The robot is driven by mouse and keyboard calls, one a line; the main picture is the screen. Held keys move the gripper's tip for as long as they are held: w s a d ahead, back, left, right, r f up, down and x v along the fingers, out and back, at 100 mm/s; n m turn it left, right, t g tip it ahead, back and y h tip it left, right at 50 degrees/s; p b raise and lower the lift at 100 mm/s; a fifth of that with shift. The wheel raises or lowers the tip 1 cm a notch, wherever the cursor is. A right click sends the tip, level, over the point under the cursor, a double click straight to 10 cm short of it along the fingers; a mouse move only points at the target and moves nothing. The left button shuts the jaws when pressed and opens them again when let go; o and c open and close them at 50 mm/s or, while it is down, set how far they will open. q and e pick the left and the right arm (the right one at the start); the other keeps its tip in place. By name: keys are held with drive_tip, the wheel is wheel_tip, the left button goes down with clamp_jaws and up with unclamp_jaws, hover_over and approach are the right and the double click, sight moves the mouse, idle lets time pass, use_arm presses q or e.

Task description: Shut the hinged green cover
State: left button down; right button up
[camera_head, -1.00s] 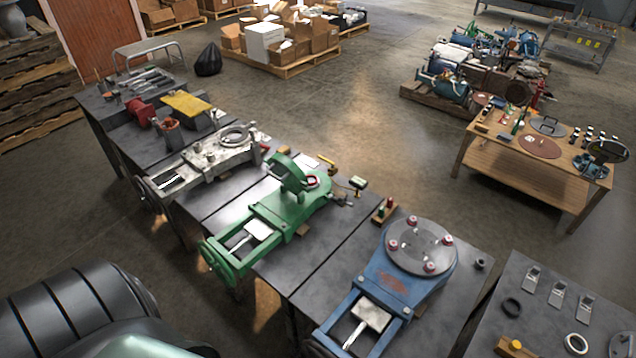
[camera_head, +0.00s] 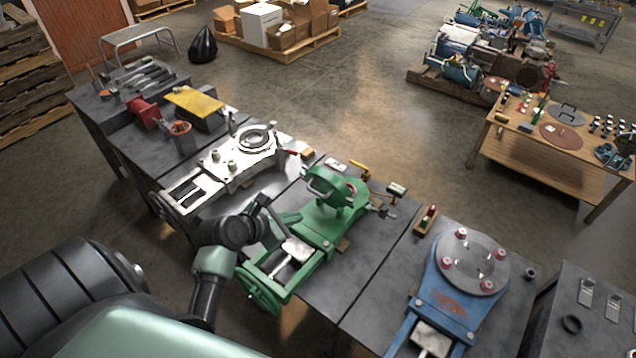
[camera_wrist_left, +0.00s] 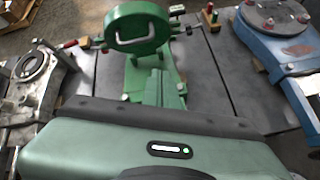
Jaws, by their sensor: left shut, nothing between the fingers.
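The hinged green cover (camera_head: 330,184) is a round lid standing raised and tilted on the green valve body (camera_head: 325,222). In the left wrist view the cover (camera_wrist_left: 140,28) shows its face with a pale handle, at the top middle. It is open, with a gap between it and the seat below. My left gripper (camera_head: 272,212) is shut and empty, just left of the green valve body and short of the cover. Its fingertips are hard to make out, and I cannot tell whether they touch anything. My right gripper is not in view.
A grey valve (camera_head: 222,168) stands left on the dark bench, and a blue valve (camera_head: 447,305) with a round bolted plate stands right. Small tools and a small block (camera_head: 427,219) lie near the green valve.

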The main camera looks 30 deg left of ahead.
use_arm(q)
wheel_tip(320, 180, up, 3)
drive_tip(key=a+n+t, duration=0.1)
drive_tip(key=a+n, duration=0.1)
drive_tip(key=n, duration=0.2)
drive_tip(key=p, duration=0.1)
approach(325, 181)
drive_tip(key=x, duration=0.5)
drive_tip(key=shift+s+f, duration=0.2)
drive_tip(key=shift+f, duration=0.2)
drive_tip(key=shift+w+d+r+p, duration=0.1)
drive_tip(key=shift+w+p, duration=0.2)
drive_tip(key=shift+w, duration=0.15)
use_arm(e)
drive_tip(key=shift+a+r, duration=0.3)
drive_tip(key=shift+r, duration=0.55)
use_arm(q)
drive_tip(key=shift+w, duration=0.1)
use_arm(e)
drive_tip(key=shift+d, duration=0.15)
